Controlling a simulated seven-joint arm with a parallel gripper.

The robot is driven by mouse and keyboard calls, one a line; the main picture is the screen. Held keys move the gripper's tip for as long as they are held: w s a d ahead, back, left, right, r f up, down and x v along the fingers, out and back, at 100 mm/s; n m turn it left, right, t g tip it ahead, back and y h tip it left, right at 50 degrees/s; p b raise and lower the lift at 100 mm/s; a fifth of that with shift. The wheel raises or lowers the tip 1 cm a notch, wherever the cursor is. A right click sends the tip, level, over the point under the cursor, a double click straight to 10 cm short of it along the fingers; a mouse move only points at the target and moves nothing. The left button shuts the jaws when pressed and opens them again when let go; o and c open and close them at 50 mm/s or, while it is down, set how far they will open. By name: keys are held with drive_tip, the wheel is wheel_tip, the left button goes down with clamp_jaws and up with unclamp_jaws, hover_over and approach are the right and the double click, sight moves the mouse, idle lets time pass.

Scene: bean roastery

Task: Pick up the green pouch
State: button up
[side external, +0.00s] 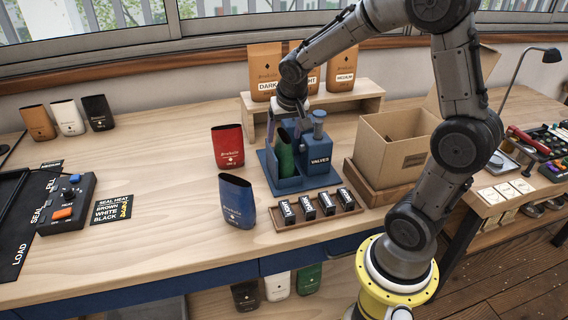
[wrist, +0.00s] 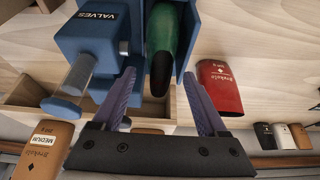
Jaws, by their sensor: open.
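A green pouch (side external: 285,152) stands in a slot of a blue holder (side external: 288,183) on the bench, beside the blue VALVES box (side external: 318,158). The wrist view shows this green pouch (wrist: 164,38) with a dark opening at its top end. My gripper (wrist: 159,76) is open, its two purple fingers spread to either side of the pouch's top end. In the side view my gripper (side external: 285,122) is just above the holder and partly hidden. Nothing is held, and I cannot tell whether a finger touches the holder. Another green pouch (side external: 308,279) stands below the bench.
Red (side external: 228,146) and blue (side external: 237,201) pouches stand left of the holder. A rack of small labelled blocks (side external: 318,213) lies in front. An open cardboard box (side external: 397,148) is to the right. Brown bags (side external: 265,70) stand on a riser (side external: 345,103) behind. The left bench middle is clear.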

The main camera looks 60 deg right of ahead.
drive_tip(key=shift+w+d+f, duration=0.2)
drive_tip(key=shift+d+f, duration=0.05)
drive_tip(key=shift+f, duration=0.4)
clamp_jaws()
